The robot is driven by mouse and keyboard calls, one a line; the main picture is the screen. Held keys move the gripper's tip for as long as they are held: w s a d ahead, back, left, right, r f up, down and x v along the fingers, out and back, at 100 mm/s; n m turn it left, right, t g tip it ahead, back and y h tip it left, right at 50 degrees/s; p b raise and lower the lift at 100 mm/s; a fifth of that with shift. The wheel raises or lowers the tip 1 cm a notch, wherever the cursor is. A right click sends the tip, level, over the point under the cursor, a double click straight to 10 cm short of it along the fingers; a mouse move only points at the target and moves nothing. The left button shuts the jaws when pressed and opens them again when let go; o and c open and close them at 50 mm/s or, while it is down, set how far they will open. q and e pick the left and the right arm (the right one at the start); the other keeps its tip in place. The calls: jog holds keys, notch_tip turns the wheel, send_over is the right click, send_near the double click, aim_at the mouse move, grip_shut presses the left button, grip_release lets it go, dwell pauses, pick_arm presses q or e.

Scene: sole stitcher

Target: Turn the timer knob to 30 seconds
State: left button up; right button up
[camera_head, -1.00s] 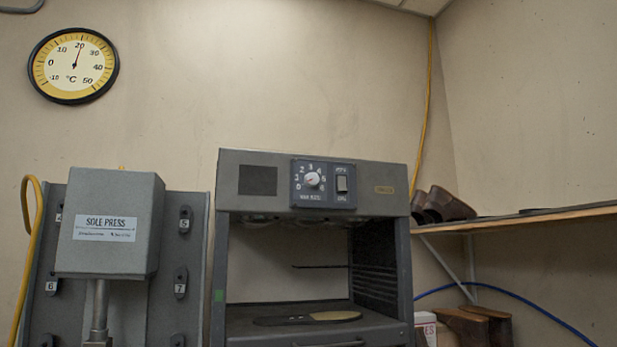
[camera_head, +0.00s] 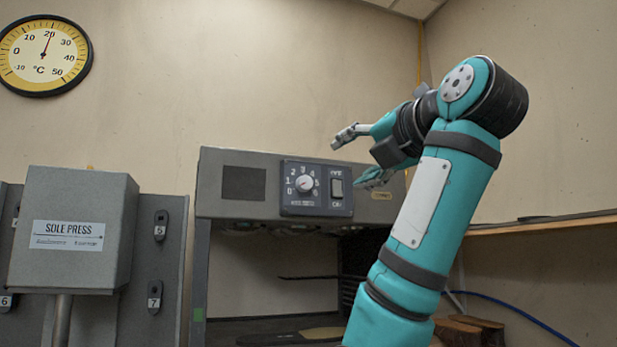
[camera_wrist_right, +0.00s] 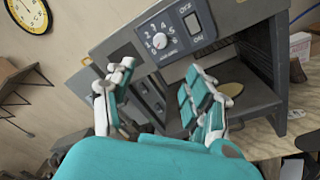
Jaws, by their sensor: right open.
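The timer knob (camera_head: 304,184) is a small round white knob on a dark panel at the front top of a grey machine. Numbers run around it on the dial. It also shows in the right wrist view (camera_wrist_right: 159,41). My right gripper (camera_head: 361,157) is open and empty, in front of the machine and to the right of the knob in the head view. In the right wrist view its fingers (camera_wrist_right: 160,88) are spread below the knob, apart from it. My left gripper is not in view.
An OFF/ON rocker switch (camera_head: 337,188) sits right beside the dial. A grey sole press box (camera_head: 70,230) stands to the left. A wooden shelf (camera_head: 540,231) runs along the right wall. The space before the dial is clear on its left.

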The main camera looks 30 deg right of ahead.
aim_at(306, 183)
jog(key=w+p, duration=0.3)
jog(key=w, duration=0.2)
jog(key=w+d+p, duration=0.1)
jog(key=w+p, duration=0.2)
jog(key=w, duration=0.2)
jog(key=w+d+p, duration=0.1)
jog(key=w+p, duration=0.3)
jog(key=w, duration=0.2)
jog(key=shift+d, duration=0.1)
jog(key=shift+w, duration=0.35)
jog(key=shift+c, duration=0.3)
